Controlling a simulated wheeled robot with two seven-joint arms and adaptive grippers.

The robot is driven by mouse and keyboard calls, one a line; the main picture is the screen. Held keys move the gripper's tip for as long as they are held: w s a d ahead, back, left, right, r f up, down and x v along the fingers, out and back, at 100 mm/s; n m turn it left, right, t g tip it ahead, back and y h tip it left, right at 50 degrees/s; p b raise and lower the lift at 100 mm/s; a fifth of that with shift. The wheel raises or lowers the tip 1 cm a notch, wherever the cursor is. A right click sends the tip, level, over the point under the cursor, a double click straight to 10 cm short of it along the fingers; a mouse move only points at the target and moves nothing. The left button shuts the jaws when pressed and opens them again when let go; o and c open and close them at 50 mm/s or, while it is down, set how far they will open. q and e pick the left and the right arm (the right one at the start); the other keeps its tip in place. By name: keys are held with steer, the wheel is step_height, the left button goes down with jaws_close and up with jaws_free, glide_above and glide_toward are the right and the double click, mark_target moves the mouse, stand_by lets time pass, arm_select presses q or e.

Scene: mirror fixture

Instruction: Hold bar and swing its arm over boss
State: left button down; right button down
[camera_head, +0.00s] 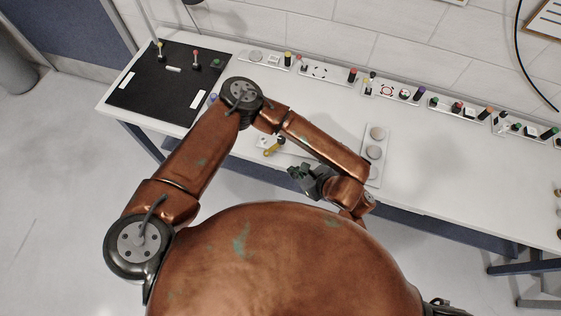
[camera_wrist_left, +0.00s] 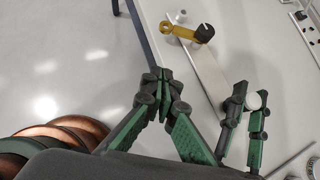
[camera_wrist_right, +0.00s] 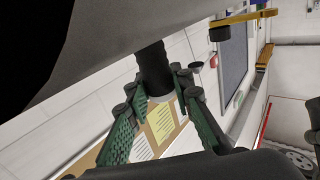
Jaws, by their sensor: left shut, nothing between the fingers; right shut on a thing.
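The yellow arm (camera_head: 272,150) with its black knob (camera_wrist_left: 205,32) lies at the table's front edge, over one end of a pale strip (camera_wrist_left: 208,72). A small pale peg (camera_wrist_left: 180,16), perhaps the boss, stands beside the yellow arm in the left wrist view, apart from its ring end. My left gripper (camera_head: 295,172) is shut and empty, short of the yellow arm; its tips meet in the left wrist view (camera_wrist_left: 162,77). My right gripper (camera_wrist_right: 160,84) is shut on a dark cylinder (camera_wrist_right: 153,62). In the left wrist view a round white end (camera_wrist_left: 254,100) shows between its fingers.
A black mat (camera_head: 150,95) with pegs lies at the table's left. Two round pale discs on a plate (camera_head: 376,153) stand right of my left forearm. Several small fixtures line the back edge. The table's right part (camera_head: 470,180) is largely clear.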

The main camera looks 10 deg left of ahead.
mark_target(274, 147)
arm_select(q)
steer(key=x, duration=0.4)
steer(key=a+r+x, duration=0.1)
steer(key=x, duration=0.3)
steer(key=w+x, duration=0.1)
steer(key=x, duration=0.3)
steer(key=shift+s+a+r, duration=0.1)
steer(key=shift+a+r, duration=0.05)
steer(key=shift+r, duration=0.25)
steer(key=shift+w+a, duration=0.25)
steer(key=shift+a, duration=0.05)
steer(key=shift+a, duration=0.1)
steer(key=shift+a+m, duration=0.2)
steer(key=shift+m, duration=0.1)
